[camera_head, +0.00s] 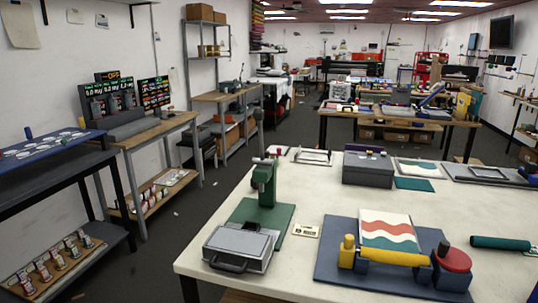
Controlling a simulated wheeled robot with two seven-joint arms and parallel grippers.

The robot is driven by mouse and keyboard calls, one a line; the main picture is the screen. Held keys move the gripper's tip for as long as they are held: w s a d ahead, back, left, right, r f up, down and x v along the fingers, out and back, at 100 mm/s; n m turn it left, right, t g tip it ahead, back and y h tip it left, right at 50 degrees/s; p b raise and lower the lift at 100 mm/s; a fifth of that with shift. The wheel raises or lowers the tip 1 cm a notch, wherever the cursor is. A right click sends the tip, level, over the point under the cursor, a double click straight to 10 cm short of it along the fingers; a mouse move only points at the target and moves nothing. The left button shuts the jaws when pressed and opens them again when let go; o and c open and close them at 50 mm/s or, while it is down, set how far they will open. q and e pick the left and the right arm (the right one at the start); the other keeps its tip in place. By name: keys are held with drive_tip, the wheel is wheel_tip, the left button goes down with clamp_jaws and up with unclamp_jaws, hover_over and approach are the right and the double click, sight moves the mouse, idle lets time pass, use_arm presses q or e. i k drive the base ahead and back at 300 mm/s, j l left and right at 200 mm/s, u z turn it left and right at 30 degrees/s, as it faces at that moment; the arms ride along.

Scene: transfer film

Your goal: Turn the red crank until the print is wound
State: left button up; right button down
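The red crank (453,260) is a round red piece on the dark blue stand at the right end of a small hand press. A dark knob sits above it. The press has a blue base plate (340,270), a yellow roller (395,258) and a yellow post (347,250) at its left end. A print (388,230) with red and teal waves on white stands behind the roller, its lower edge hidden by it. Neither of my grippers shows.
The press stands on a white table (330,190). To its left are a grey lidded machine (240,247) and a green lever press (265,185). A dark green roll (500,243) lies to the right. A grey box (368,170) stands behind. Bare tabletop lies between them.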

sight(453, 259)
drive_tip(key=z, duration=1.25)
